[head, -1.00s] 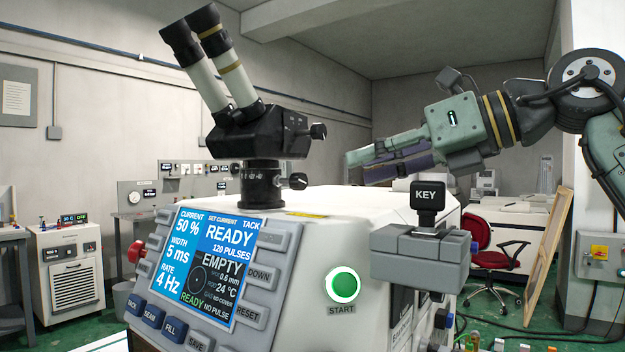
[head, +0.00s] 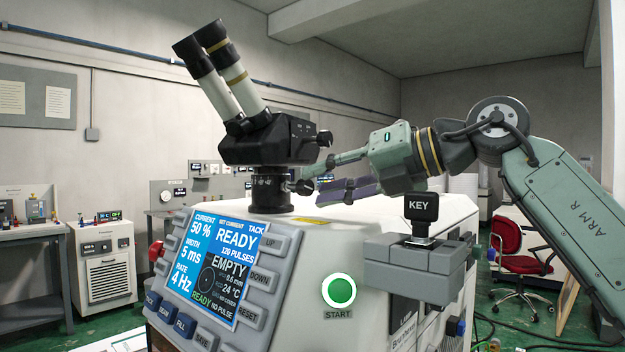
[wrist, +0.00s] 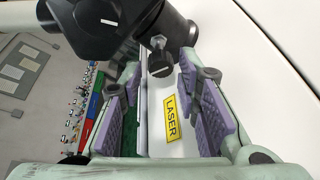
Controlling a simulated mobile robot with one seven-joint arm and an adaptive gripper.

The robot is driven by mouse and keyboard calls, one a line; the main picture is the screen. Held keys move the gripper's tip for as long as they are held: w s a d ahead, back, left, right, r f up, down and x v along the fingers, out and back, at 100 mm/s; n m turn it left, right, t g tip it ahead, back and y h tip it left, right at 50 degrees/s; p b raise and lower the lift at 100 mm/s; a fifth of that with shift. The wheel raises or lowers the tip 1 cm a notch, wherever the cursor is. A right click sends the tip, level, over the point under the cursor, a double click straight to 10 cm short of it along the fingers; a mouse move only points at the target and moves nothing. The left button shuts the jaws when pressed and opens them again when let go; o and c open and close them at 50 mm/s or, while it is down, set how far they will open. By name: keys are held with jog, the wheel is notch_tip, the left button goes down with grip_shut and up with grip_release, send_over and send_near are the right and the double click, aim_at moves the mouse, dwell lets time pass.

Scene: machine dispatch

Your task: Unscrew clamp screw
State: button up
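The black binocular microscope (head: 265,140) stands on a short black post on top of the white machine. A black knobbed screw (head: 303,187) sticks out sideways from the post's collar, and a second knob (head: 324,138) sits higher on the microscope body. My gripper (head: 322,180) is open, its fingers reaching in from the right close to the lower screw. In the wrist view, a black screw knob (wrist: 160,62) lies between the spread purple-padded fingers near their tips, with a visible gap on both sides. Whether anything touches it, I cannot tell.
A yellow LASER label (wrist: 170,119) lies on the white machine top under my gripper. The key switch block (head: 421,255), START button (head: 339,291) and display panel (head: 215,265) are on the machine's near side.

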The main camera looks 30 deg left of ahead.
aim_at(305, 187)
jog(key=shift+x, duration=1.35)
jog(key=shift+c, duration=0.4)
grip_shut()
